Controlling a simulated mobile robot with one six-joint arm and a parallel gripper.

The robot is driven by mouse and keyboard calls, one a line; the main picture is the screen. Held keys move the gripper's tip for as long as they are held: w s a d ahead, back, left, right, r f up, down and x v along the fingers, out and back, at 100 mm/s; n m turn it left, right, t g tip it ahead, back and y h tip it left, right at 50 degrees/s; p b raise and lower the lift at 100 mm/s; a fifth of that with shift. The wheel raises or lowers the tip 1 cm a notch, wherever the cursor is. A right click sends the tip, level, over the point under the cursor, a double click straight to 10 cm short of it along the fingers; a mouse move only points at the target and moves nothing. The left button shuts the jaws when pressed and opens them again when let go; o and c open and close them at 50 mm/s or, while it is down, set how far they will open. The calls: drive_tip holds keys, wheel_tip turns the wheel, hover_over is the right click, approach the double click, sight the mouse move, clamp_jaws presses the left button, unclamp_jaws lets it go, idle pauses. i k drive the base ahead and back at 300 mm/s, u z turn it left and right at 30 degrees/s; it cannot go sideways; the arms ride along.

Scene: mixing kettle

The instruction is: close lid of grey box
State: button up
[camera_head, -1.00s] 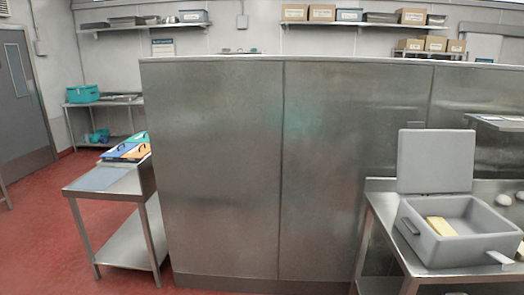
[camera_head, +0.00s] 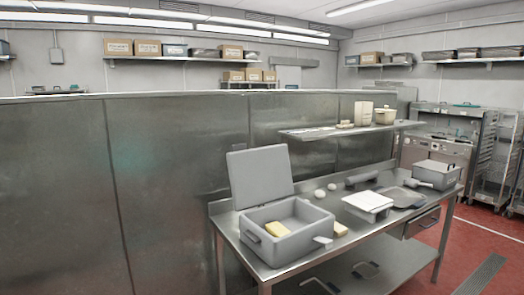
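The grey box (camera_head: 284,247) stands near the left end of a steel table. Its lid (camera_head: 260,177) is raised upright at the back, so the box is open. A yellow block (camera_head: 277,229) lies inside it on the left. A dark handle shows on its left side, and a light grey tab (camera_head: 322,240) sticks out at its right front corner. My gripper is not in view.
The steel table (camera_head: 390,258) also holds two white round things (camera_head: 325,191), a white slab-like item (camera_head: 368,203), a flat grey pan (camera_head: 402,197) and a closed grey box (camera_head: 437,174). A shelf (camera_head: 350,130) hangs above.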

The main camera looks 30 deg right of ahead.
sight(259, 176)
drive_tip(key=z, duration=0.4)
drive_tip(key=k, duration=1.25)
drive_tip(key=u, duration=0.3)
drive_tip(key=i, duration=1.4)
drive_tip(key=z, duration=0.5)
drive_tip(key=i, duration=0.7)
drive_tip(key=z, duration=0.45)
